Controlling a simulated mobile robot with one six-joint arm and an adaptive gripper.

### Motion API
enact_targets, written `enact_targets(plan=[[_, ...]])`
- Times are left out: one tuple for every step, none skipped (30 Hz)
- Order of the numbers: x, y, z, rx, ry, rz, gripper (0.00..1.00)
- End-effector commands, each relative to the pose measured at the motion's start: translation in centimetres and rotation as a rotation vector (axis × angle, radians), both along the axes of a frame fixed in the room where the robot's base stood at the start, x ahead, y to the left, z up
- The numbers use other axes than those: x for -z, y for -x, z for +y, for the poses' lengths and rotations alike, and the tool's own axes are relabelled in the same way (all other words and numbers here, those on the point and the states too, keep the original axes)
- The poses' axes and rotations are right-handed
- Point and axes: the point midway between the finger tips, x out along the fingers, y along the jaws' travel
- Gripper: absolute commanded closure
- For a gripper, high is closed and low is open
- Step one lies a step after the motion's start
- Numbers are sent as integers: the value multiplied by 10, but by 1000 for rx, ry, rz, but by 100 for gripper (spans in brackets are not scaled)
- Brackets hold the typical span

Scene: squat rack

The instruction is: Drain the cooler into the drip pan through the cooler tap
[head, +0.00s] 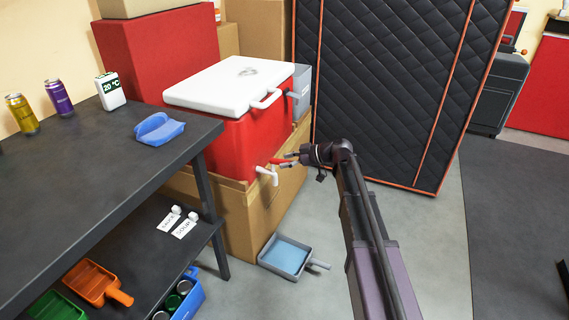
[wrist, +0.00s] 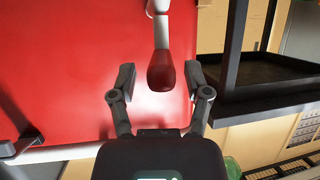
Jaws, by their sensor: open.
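The red cooler (head: 232,140) with a white lid (head: 235,82) stands on cardboard boxes. Its tap has a white spout (head: 268,174) and a red lever (head: 278,161) low on its front. In the wrist view the lever (wrist: 161,74) hangs between my fingers, with a gap on both sides. My gripper (head: 290,159) is open around the lever; it also shows in the wrist view (wrist: 160,82). A grey pan (head: 312,263) with a light blue inside, apparently the drip pan, lies on the floor below the tap. Whether the blue is liquid I cannot tell.
A dark table (head: 95,165) with a lower shelf stands at left, holding cans, a 20 °C display (head: 110,91) and a blue scoop (head: 159,129). Orange (head: 92,283) and green scoops lie below. A black quilted panel (head: 385,80) stands behind my arm.

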Motion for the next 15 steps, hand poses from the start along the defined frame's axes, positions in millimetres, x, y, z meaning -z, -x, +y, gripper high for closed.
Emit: enact_targets(plan=[[1,0,1,0,0,0,37],[1,0,2,0,0,0,37],[1,0,2,0,0,0,37],[1,0,2,0,0,0,37],[1,0,2,0,0,0,37],[0,0,2,0,0,0,37],[0,0,2,0,0,0,37],[0,0,2,0,0,0,37],[0,0,2,0,0,0,37],[0,0,2,0,0,0,40],[0,0,1,0,0,0,49],[0,0,1,0,0,0,61],[0,0,1,0,0,0,70],[0,0,1,0,0,0,79],[0,0,1,0,0,0,91]])
